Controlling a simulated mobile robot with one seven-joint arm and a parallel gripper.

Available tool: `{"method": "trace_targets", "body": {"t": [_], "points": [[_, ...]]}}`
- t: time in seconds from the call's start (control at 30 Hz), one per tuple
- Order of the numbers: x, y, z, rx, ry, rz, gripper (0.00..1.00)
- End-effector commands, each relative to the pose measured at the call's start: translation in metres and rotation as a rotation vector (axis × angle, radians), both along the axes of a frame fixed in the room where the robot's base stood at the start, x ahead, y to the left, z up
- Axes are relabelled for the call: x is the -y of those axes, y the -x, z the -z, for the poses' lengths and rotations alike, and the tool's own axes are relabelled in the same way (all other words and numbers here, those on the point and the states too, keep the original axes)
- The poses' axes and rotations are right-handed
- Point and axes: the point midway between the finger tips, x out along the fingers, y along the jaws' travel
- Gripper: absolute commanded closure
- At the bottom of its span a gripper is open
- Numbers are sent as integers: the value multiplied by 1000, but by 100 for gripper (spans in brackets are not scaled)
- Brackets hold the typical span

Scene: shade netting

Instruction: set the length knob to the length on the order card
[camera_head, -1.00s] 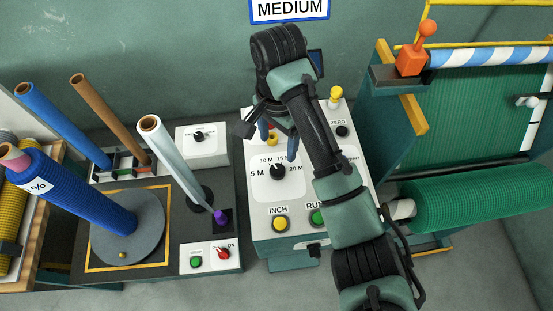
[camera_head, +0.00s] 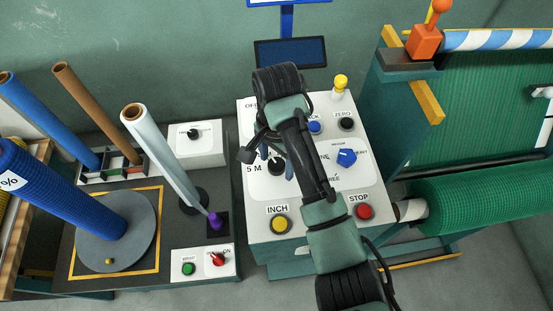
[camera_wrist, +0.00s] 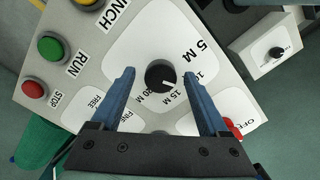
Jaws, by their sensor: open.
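The black length knob (camera_wrist: 160,75) sits on the white dial plate of the control box, with 5 M, 10 M, 15 M and 20 M printed around it. In the wrist view its small white mark seems to point toward 15 M. In the head view the knob (camera_head: 277,166) is partly covered by my arm. My gripper (camera_wrist: 159,72) is open, its blue fingers on either side of the knob in the wrist view; whether they touch it I cannot tell. No readable order card shows; a blue-framed sign (camera_head: 287,2) is cut off at the top.
The control box also carries the yellow INCH button (camera_head: 280,224), red STOP button (camera_head: 364,211), blue selector (camera_head: 346,157) and a yellow-topped post (camera_head: 340,82). A dark screen (camera_head: 290,52) stands behind. A green netting roll (camera_head: 480,200) is at right, several tubes at left.

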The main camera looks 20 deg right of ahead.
Motion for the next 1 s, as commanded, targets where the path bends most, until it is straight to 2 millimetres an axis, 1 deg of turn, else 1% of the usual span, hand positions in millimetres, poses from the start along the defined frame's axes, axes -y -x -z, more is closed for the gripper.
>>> {"method": "trace_targets", "body": {"t": [0.2,0.23,0.37,0.4,0.47,0.5,0.57,0.6,0.67,1.0], "points": [[0,0,1,0,0,0,22],[0,0,1,0,0,0,24],[0,0,1,1,0,0,47],[0,0,1,1,0,-1,54],[0,0,1,0,0,-1,65],[0,0,0,0,0,-1,72],[0,0,0,0,0,-1,83],[0,0,0,0,0,-1,90],[0,0,0,0,0,0,100],[0,0,-1,-1,0,-42,100]]}}
